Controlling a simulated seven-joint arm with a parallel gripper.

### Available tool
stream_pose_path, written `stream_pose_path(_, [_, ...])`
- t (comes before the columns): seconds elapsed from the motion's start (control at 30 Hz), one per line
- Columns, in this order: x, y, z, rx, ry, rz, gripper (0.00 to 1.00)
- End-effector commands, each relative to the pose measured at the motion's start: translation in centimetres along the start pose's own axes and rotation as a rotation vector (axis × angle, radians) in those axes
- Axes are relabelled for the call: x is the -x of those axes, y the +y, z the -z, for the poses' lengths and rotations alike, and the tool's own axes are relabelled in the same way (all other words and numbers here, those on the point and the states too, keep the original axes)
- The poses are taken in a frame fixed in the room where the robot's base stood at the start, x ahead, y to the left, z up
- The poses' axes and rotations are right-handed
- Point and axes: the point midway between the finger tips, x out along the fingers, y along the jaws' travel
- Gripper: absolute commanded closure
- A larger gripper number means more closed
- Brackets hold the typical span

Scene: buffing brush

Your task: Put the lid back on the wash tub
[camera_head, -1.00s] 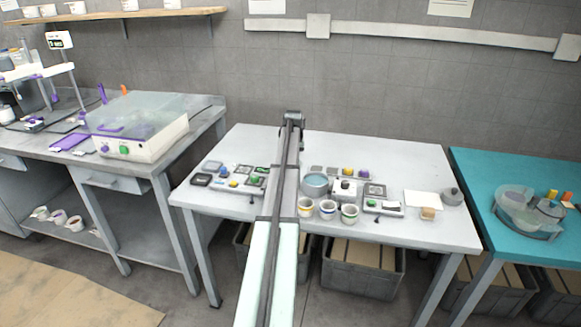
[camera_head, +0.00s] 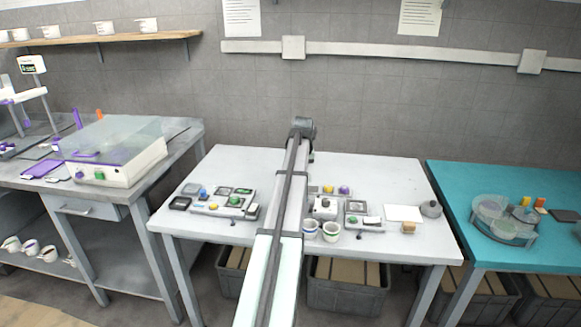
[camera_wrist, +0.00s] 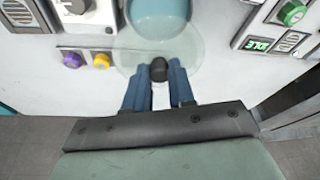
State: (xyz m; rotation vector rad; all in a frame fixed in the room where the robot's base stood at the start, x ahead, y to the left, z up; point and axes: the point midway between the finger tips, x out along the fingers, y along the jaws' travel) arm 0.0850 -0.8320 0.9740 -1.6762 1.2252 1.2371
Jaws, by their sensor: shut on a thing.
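In the wrist view, my gripper (camera_wrist: 158,80) has its two blue fingers closed on the black knob (camera_wrist: 158,69) of a clear round lid (camera_wrist: 128,58). The blue wash tub (camera_wrist: 158,15) shows at the top of that view, partly cut off by the frame. The lid's far part overlaps the tub's near part in the picture, and the lid is off-centre toward my gripper. I cannot tell the height between lid and tub. In the head view my arm hides the tub, the lid and my gripper.
The white table (camera_head: 385,170) holds button panels (camera_head: 225,203) left of my arm, more small devices (camera_head: 357,210) to its right, and two cups (camera_head: 331,231) at the front. In the wrist view, purple and yellow knobs (camera_wrist: 72,60) and a green-button panel (camera_wrist: 290,14) flank the tub.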

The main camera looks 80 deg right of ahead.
Motion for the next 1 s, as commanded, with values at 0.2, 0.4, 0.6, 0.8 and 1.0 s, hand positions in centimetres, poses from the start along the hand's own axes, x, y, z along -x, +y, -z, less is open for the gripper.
stream_pose_path(0.2, [0.1,-0.7,-1.5,0.073,-0.022,0.019,1.00])
stream_pose_path(0.4, [-0.3,-0.7,-1.7,0.089,-0.024,0.020,1.00])
stream_pose_path(0.6, [-1.2,-0.8,-2.0,0.088,-0.024,0.020,1.00])
stream_pose_path(0.8, [-2.7,-0.7,-2.4,0.087,-0.024,0.019,1.00])
stream_pose_path(1.0, [-4.2,-0.7,-2.9,0.087,-0.023,0.019,1.00])
